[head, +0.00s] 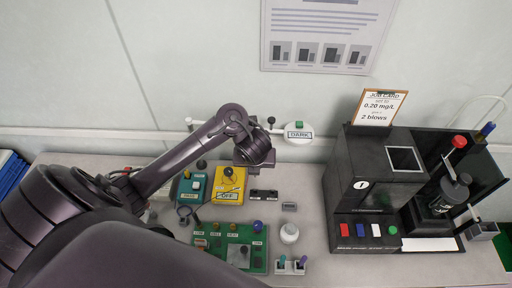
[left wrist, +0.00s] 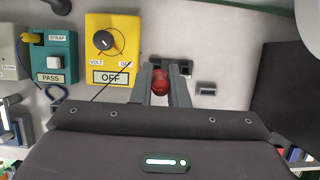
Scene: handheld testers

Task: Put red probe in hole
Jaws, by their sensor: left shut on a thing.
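My left gripper (head: 252,160) reaches over the table in the head view, just above and right of the yellow meter box. In the left wrist view, its two fingers (left wrist: 162,84) are shut on the red probe (left wrist: 160,81), whose red round end shows between them. The probe's tip is hidden. A black block (head: 263,196) lies on the table right of the meter; in the left wrist view it (left wrist: 185,67) shows partly behind the fingertips. I cannot tell whether the probe touches it, and its holes are not clear. My right gripper is not in view.
The yellow meter box (head: 230,186) has a dial and reads OFF. A teal strap tester (head: 191,187) stands left of it and a green panel (head: 230,246) in front. A small grey block (head: 289,207) and a white knob (head: 289,233) stand right. A black machine (head: 375,190) stands further right.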

